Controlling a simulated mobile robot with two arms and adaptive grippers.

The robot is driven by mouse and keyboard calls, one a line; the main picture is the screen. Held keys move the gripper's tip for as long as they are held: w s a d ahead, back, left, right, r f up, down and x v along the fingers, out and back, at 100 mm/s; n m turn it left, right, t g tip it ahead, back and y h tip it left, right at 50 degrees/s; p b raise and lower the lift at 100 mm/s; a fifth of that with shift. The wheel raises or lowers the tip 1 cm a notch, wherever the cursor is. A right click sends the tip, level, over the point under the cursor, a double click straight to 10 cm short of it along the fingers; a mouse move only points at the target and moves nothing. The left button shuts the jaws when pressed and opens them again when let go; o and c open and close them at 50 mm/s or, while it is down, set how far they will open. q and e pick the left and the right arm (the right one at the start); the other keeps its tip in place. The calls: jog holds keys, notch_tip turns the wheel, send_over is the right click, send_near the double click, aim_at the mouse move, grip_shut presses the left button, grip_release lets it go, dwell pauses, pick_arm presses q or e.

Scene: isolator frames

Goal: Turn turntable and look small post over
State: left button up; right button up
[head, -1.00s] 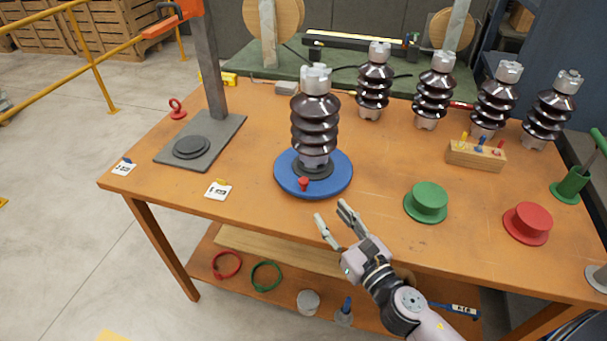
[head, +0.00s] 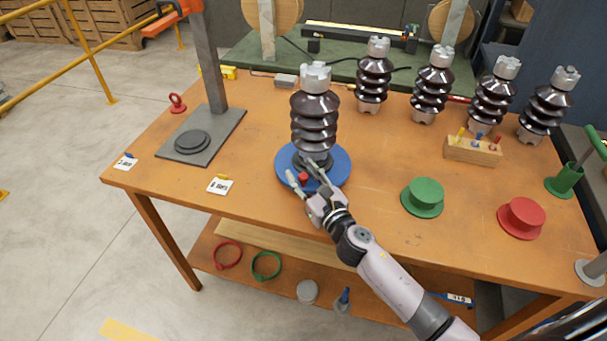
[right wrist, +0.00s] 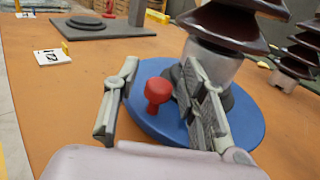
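A blue round turntable (head: 335,178) lies on the orange table and carries a dark brown ribbed post (head: 315,122) with grey metal ends, standing upright. A red knob (head: 303,177) stands up from the turntable's near rim. My right gripper (head: 305,172) is at the near edge of the turntable with its fingers spread. In the right wrist view, the red knob (right wrist: 157,92) is between the two open fingers (right wrist: 158,105), with gaps on both sides. The right finger is close to the post's base; I cannot tell whether they touch. My left gripper is not in view.
Several similar posts (head: 432,85) stand at the back right. A green flanged piece (head: 423,197) and a red one (head: 522,218) sit to the right. A grey stand (head: 215,120) and a white card (head: 220,185) are to the left. A wooden block (head: 473,150) holds small markers.

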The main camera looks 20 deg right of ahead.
grip_shut()
dwell(0.3)
dwell(0.5)
